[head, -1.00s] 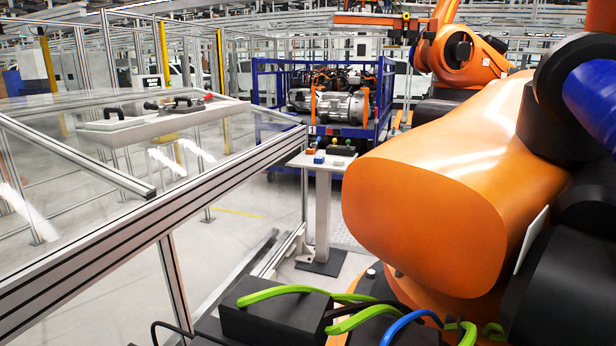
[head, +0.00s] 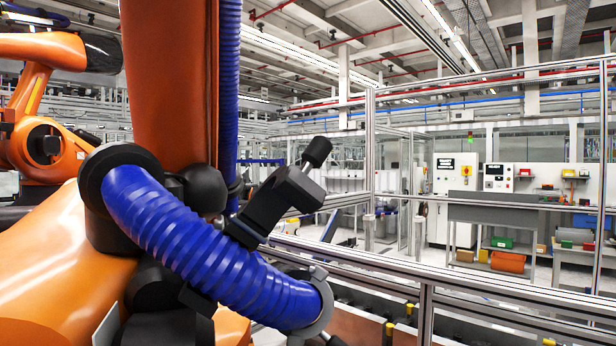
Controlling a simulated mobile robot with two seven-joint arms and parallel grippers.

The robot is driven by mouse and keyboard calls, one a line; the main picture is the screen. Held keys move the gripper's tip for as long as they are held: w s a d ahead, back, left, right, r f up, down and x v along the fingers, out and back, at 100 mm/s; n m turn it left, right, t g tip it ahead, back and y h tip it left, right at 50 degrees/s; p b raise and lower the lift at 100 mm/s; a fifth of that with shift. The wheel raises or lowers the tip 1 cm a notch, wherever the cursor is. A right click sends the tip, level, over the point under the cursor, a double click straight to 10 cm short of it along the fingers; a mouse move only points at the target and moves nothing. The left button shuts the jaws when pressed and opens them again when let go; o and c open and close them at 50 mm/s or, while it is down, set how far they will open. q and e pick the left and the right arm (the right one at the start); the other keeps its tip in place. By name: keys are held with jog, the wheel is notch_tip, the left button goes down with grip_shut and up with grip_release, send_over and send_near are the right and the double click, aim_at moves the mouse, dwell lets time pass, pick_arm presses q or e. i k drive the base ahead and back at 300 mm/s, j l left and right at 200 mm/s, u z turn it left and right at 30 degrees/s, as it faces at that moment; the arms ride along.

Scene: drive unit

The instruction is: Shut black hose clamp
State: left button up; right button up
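A thick blue ribbed hose (head: 190,240) curves down across the left half of the head view, beside a large orange robot arm (head: 170,80). A black ring-shaped collar (head: 108,190) sits at the hose's upper end, and a dark grey ring (head: 322,305) is around its lower end. A black block-shaped part with a rounded knob (head: 285,198) sticks up at a slant from behind the hose. It may be the black hose clamp with its upper part raised, but I cannot tell for sure. Neither of my grippers is in view.
Metal fence rails (head: 480,275) cross the right side in front of the floor. Behind them stand grey workbenches (head: 490,215) with coloured bins and a white control cabinet (head: 455,190). Another orange robot (head: 40,140) is at the far left.

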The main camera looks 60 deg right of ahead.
aim_at(290, 186)
jog(key=z, duration=2)
jog(key=k+l+u, duration=0.1)
jog(key=u, duration=0.4)
jog(key=k+l, duration=0.05)
jog(key=l, duration=0.05)
